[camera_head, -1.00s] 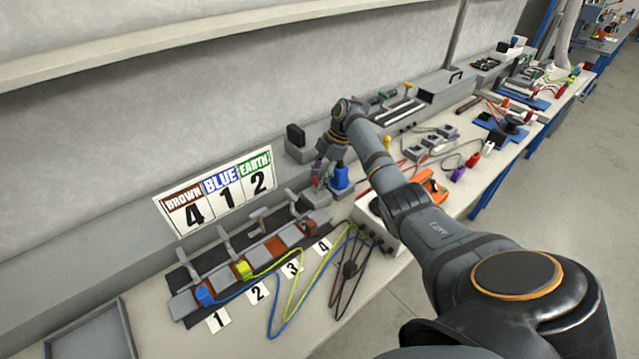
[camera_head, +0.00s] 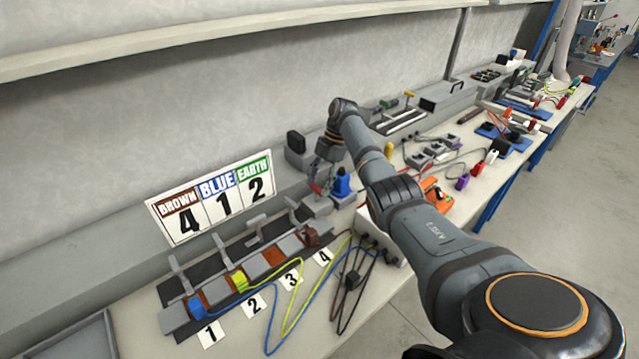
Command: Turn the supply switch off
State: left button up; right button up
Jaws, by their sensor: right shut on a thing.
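My right gripper (camera_head: 318,183) points down at a small grey box (camera_head: 317,206) at the back of the bench, behind the clamp board. It is shut on a small red part at the box, which looks like the supply switch's lever; the fingers hide most of it, so its position cannot be read. A blue block (camera_head: 342,186) stands just right of the fingers. My left gripper is out of view.
The sign card (camera_head: 212,199) leans left of the gripper. The clamp board (camera_head: 245,269) holds blue, yellow-green and brown wire ends at numbered labels. A white block (camera_head: 366,224) with cables is in front. An empty grey tray (camera_head: 83,342) lies front left.

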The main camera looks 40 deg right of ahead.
jog(key=o, duration=1.2)
jog(key=shift+c, duration=0.2)
jog(key=v, duration=1.2)
jog(key=shift+a, duration=0.15)
